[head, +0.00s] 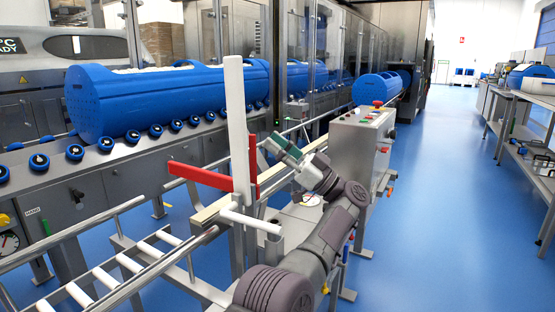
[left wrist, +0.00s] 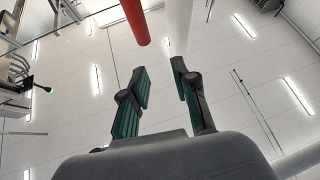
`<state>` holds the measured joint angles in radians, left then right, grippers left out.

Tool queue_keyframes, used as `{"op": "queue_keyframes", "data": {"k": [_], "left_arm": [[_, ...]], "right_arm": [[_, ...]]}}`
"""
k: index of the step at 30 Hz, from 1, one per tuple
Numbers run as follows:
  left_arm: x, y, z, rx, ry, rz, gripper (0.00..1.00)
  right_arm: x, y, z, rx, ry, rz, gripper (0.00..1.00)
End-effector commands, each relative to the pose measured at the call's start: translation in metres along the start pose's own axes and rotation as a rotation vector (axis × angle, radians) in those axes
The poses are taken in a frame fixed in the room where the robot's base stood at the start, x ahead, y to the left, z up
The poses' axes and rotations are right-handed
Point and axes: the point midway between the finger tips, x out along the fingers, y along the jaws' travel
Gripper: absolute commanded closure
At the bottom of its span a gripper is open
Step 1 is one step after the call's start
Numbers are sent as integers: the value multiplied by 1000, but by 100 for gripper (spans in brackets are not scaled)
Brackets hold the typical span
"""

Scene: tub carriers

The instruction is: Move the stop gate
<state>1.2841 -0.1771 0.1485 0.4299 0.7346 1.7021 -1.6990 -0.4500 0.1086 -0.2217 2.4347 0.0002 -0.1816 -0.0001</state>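The stop gate has a tall white post (head: 237,125), a red bar (head: 205,177) reaching left over the roller track, and a short upright red piece beside the post. A white horizontal handle (head: 250,219) sticks out low on it. My left gripper (head: 272,145), with green finger pads, is just right of the post. In the left wrist view my left gripper (left wrist: 158,72) is open with nothing between its fingers. The red part (left wrist: 135,20) and the white post (left wrist: 178,25) show beyond the fingertips. I cannot tell whether anything touches. My right gripper is not in view.
A big blue tub carrier (head: 160,98) lies on the conveyor at left; another blue one (head: 378,87) is farther back. A grey control box (head: 358,145) with buttons stands right of the gripper. Metal rails (head: 90,222) run along the near left. Blue floor (head: 440,200) is clear at right.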

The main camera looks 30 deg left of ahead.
Motion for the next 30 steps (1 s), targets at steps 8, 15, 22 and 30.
{"op": "queue_keyframes", "data": {"k": [8,15,22,30], "left_arm": [[28,5,-40,0,0,-1,71],[34,7,-49,1,0,1,71],[34,7,-49,1,0,1,71],[34,7,-49,1,0,1,71]], "right_arm": [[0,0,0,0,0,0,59],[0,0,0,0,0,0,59],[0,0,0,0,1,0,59],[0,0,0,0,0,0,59]]}}
